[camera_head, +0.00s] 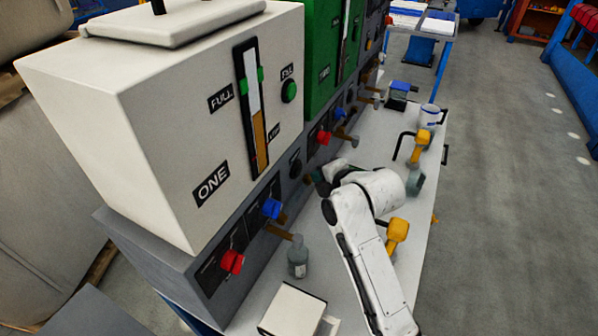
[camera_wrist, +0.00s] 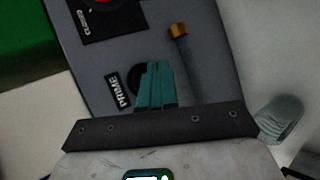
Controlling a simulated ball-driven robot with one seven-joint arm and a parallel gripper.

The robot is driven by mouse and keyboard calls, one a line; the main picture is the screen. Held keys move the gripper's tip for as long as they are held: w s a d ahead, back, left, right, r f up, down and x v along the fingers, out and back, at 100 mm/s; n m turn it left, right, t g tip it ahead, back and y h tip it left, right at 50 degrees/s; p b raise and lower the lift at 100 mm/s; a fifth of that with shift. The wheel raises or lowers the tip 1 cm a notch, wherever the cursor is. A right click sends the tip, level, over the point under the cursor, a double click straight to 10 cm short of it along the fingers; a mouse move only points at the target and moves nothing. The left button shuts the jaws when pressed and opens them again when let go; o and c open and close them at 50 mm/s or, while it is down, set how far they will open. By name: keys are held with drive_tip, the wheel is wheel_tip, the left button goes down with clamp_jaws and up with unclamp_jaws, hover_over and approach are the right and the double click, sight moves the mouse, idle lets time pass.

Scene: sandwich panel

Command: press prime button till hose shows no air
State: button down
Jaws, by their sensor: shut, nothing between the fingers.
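In the wrist view a white-on-black PRIME label (camera_wrist: 119,91) sits on the grey panel (camera_wrist: 88,62). A dark round button (camera_wrist: 134,80) beside the label is partly hidden by my fingers. My gripper (camera_wrist: 157,66) is shut and empty, its teal fingertips overlapping the button in this view; I cannot tell whether they touch it. A grey tube with a brass end (camera_wrist: 179,31) stands out from the panel to the right of the fingers; I cannot see air or liquid in it. In the head view my gripper (camera_head: 321,178) is at the panel front, partly hidden by my arm.
The white tank ONE (camera_head: 165,130) stands at left, its gauge (camera_head: 253,110) partly amber. Red (camera_head: 232,262) and blue (camera_head: 271,209) knobs project from the panel below.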

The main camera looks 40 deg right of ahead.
drive_tip(key=shift+w+a, duration=0.25)
drive_tip(key=shift+w, duration=0.5)
idle(1.6)
drive_tip(key=shift+w+a, duration=0.15)
drive_tip(key=shift+w, duration=0.2)
drive_tip(key=shift+w+a, duration=0.15)
drive_tip(key=shift+w, duration=0.3)
idle(0.6)
drive_tip(key=shift+s, duration=0.2)
drive_tip(key=shift+s+d+p, duration=0.2)
drive_tip(key=shift+s+p, duration=0.3)
drive_tip(key=shift+s, duration=0.15)
drive_tip(key=shift+s+d+p, duration=0.25)
drive_tip(key=shift+s+d, duration=0.05)
drive_tip(key=shift+s, duration=0.5)
drive_tip(key=shift+s+d+p, duration=0.3)
drive_tip(key=shift+s, duration=0.45)
drive_tip(key=shift+s+d+p, duration=0.25)
drive_tip(key=shift+s+d, duration=0.05)
drive_tip(key=shift+s, duration=0.5)
idle(1.0)
